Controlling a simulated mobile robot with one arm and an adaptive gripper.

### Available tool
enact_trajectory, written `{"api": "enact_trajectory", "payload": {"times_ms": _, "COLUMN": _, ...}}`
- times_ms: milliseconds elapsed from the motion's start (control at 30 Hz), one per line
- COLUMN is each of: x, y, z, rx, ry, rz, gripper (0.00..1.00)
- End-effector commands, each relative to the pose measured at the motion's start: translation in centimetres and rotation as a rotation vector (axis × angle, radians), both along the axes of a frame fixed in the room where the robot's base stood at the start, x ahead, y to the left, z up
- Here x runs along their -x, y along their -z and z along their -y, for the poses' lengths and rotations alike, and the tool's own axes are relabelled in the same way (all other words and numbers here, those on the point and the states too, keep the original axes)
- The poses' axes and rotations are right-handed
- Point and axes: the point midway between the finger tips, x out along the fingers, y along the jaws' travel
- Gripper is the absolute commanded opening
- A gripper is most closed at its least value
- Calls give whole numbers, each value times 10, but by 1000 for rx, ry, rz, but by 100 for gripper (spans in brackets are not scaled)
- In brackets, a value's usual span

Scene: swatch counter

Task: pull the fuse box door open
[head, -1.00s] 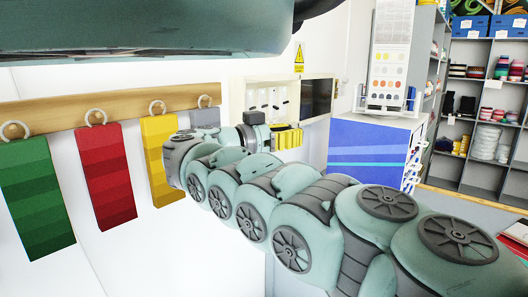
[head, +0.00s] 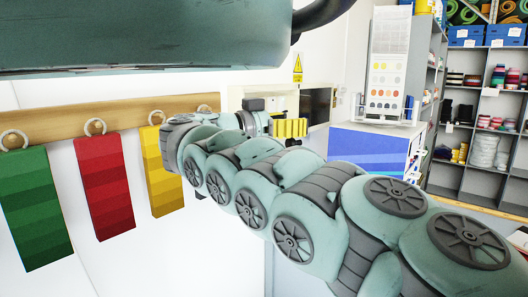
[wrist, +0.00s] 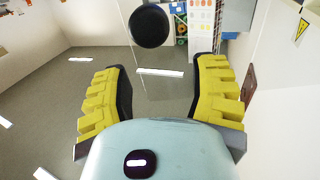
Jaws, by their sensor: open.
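The fuse box (head: 236,98) is a cream box on the white wall, partly hidden behind my arm and gripper. A cream-framed panel with a dark window (head: 317,104), apparently its door, stands at its right; the door's exact angle is unclear. My gripper (head: 290,128) is in front of the box, its yellow fingers apart. In the wrist view, my gripper (wrist: 165,85) is open with nothing between the fingers. A round black knob-like piece (wrist: 150,26) shows beyond the fingertips, apart from them, near a pale see-through pane.
Green (head: 35,208), red (head: 105,185) and yellow (head: 162,170) swatches hang from a wooden rail (head: 75,122) at left. A blue-fronted cabinet (head: 370,150) stands right of the box, with shelves (head: 480,110) beyond. A warning sign (head: 297,67) is above the box.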

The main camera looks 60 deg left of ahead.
Motion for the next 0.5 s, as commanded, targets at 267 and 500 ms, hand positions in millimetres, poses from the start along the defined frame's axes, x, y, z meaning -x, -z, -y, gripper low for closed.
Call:
{"api": "enact_trajectory", "payload": {"times_ms": 267, "x": 3, "y": -44, "z": -1, "rx": 0, "ry": -4, "rz": 0, "gripper": 59}}
{"api": "enact_trajectory", "payload": {"times_ms": 500, "x": 2, "y": -54, "z": -1, "rx": 3, "ry": -3, "rz": 0, "gripper": 59}}
